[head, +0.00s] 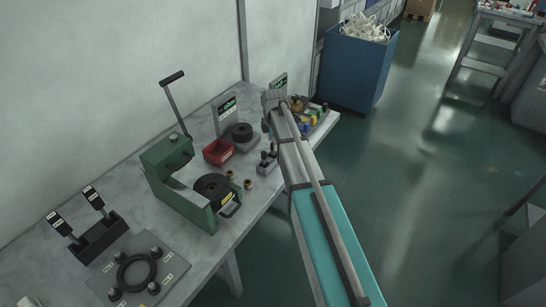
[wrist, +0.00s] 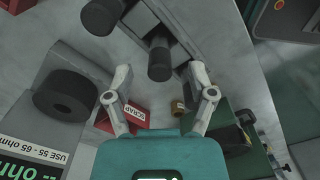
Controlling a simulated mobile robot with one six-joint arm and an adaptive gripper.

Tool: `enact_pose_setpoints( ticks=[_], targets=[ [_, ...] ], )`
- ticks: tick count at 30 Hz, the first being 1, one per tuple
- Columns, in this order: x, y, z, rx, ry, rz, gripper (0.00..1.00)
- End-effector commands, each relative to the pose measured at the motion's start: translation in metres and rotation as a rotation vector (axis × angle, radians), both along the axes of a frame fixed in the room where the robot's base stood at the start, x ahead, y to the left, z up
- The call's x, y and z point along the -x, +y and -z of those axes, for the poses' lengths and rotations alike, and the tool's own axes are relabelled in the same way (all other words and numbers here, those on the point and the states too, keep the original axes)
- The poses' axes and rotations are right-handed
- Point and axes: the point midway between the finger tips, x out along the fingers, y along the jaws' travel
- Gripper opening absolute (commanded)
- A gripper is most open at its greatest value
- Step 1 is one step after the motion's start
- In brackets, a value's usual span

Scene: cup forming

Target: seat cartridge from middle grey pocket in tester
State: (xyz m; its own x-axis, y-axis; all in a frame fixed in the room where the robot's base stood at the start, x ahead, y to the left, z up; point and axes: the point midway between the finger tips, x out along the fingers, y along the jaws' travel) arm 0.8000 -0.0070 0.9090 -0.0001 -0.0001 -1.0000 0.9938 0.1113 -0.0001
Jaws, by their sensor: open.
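In the wrist view my gripper (wrist: 160,73) is open, its two fingers apart, with the end of a black cartridge (wrist: 158,65) showing between the fingertips. Contact is not visible. A second black cartridge (wrist: 100,17) stands further up. Both are by a grey pocket block (wrist: 205,48), which in the head view (head: 266,168) stands left of my arm. I cannot tell which pocket is the middle one. The tester, with an ohm sign (wrist: 28,160) and a black round part (wrist: 65,95), is at the left. It also shows in the head view (head: 242,133). My arm hides the fingers there.
A red scrap bin (head: 217,152) stands beside the tester. A green press (head: 180,190) with a lever is nearer, with small brass rings (head: 248,184) beside it. Coloured parts (head: 312,113) lie at the bench's far end. A blue bin (head: 352,75) stands beyond.

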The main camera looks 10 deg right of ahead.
Motion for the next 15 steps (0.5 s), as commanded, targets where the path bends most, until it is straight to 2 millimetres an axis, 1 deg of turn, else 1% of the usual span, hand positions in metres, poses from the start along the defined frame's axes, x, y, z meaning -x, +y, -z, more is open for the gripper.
enact_pose_setpoints(
  ticks=[1, 4, 15],
  targets=[
    [-0.0002, -0.0001, 0.0074, 0.000, 0.000, 0.000, 0.71],
    [-0.0002, -0.0001, 0.0121, 0.000, 0.000, 0.000, 0.71],
    [-0.0003, -0.0001, 0.0141, 0.000, 0.000, 0.000, 0.71]
  ],
)
